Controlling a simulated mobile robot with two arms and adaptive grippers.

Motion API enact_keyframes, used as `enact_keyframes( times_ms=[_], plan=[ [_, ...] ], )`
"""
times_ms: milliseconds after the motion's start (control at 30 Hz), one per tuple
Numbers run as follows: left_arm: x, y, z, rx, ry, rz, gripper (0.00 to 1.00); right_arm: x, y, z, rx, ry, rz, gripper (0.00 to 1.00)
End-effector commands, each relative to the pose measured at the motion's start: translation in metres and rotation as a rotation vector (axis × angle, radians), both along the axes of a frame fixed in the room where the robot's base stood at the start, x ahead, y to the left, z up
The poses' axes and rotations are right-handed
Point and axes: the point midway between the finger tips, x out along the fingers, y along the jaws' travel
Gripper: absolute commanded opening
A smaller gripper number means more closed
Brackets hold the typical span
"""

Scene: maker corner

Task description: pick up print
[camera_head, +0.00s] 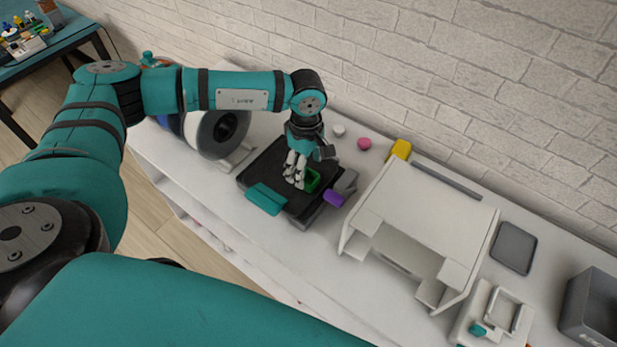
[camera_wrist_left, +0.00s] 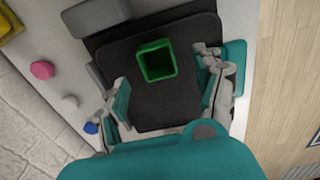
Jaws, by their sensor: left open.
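The print is a small green open-topped square box (camera_head: 313,181) on a black print bed (camera_head: 258,172). In the left wrist view the green box (camera_wrist_left: 157,62) stands upright on the dark bed (camera_wrist_left: 160,105), its hollow inside facing the camera. My left gripper (camera_head: 297,173) is over the bed, right beside the box, and hides part of it in the head view. My right gripper is in neither view.
A filament spool (camera_head: 222,132) stands left of the bed. A purple piece (camera_head: 335,198) and a teal piece (camera_head: 265,199) are at the bed's edges. A large white printer-like housing (camera_head: 425,215) stands to the right. Pink (camera_head: 364,144) and white (camera_head: 338,131) round items lie behind.

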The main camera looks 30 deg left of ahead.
Motion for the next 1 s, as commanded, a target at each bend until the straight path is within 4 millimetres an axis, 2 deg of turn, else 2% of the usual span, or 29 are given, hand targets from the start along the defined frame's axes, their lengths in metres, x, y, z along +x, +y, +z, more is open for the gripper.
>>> enact_keyframes(
  times_ms=[33,133,300,567,900,1000],
  plan=[
    [-0.001,0.000,-0.005,0.002,0.005,0.000,0.69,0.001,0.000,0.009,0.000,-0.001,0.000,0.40],
    [0.000,0.001,-0.020,0.003,0.006,-0.001,0.69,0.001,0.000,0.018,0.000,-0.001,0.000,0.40],
    [0.001,0.001,-0.040,0.002,0.003,0.000,0.69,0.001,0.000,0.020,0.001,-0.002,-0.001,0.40],
    [0.002,0.001,-0.043,0.001,0.001,0.000,0.69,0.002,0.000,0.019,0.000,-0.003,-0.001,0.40],
    [0.002,0.001,-0.043,0.001,0.001,0.001,0.25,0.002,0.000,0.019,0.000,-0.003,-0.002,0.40],
    [0.002,0.001,-0.043,0.001,0.001,0.001,0.25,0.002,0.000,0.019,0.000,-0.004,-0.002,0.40]
  ],
)
